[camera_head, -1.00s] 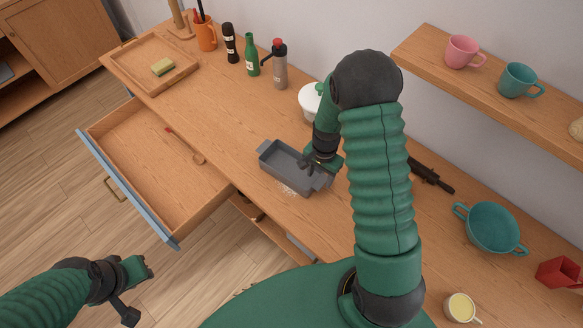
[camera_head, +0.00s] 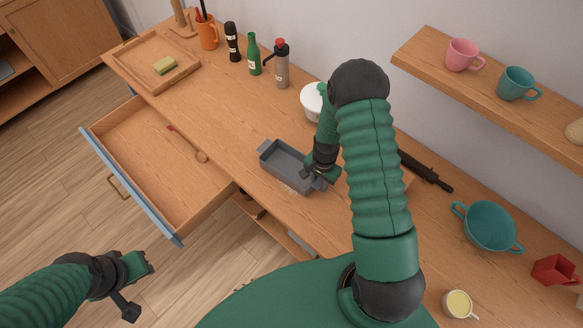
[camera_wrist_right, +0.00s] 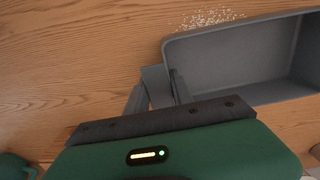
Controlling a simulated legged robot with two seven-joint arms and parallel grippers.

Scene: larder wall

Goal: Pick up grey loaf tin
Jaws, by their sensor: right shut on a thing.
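The grey loaf tin (camera_head: 288,161) is an empty rectangular tin at the middle of the counter in the head view. It also shows at the upper right of the wrist view (camera_wrist_right: 228,62), cut off by the frame edge. My right gripper (camera_head: 318,181) is at its near right end. In the wrist view, the right fingers (camera_wrist_right: 158,92) are shut on the tab at the tin's end. I cannot tell whether the tin's base touches the counter. My left gripper (camera_head: 138,287) is over the floor at the lower left, away from the tin, its jaws unclear.
White crumbs (camera_wrist_right: 210,18) lie beside the tin. A white pot (camera_head: 311,102) stands behind it, partly hidden by my arm. An open drawer (camera_head: 150,165) with a red-handled utensil is on the left. A teal pan (camera_head: 489,226) stands right. A shelf (camera_head: 440,70) with mugs overhangs.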

